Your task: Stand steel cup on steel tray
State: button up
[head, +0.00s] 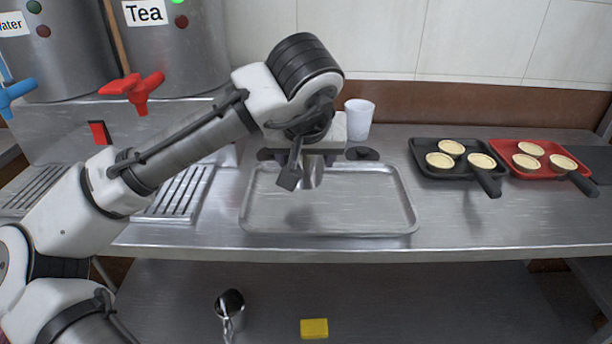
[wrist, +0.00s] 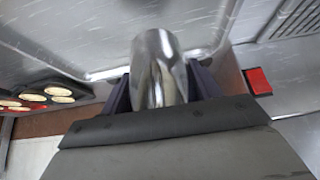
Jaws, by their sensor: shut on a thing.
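The steel cup (wrist: 158,70) is between the fingers of my gripper (wrist: 160,88) in the wrist view, and the gripper is shut on it. In the head view the cup (head: 312,175) shows below my gripper (head: 305,172), partly hidden by a finger, and looks roughly upright. The steel tray (head: 345,213) lies on the counter, and the cup is over its back part. I cannot tell whether the cup's base touches the tray. The tray's bare surface also shows in the wrist view (wrist: 105,50).
A white cup (head: 359,119) stands behind the tray. A black pan (head: 430,170) and a red pan (head: 510,165) with tarts are to the right. Urns stand at the left. A metal pitcher (head: 230,303) and yellow sponge (head: 314,328) are on the lower shelf.

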aim_at(306, 174)
jog(key=shift+f, duration=1.95)
jog(key=shift+f, duration=0.1)
jog(key=o, duration=1.2)
jog(key=shift+b, duration=0.3)
jog(key=shift+r, duration=0.2)
jog(key=v, duration=1.2)
jog(key=shift+p, duration=0.45)
jog(key=shift+f, duration=0.1)
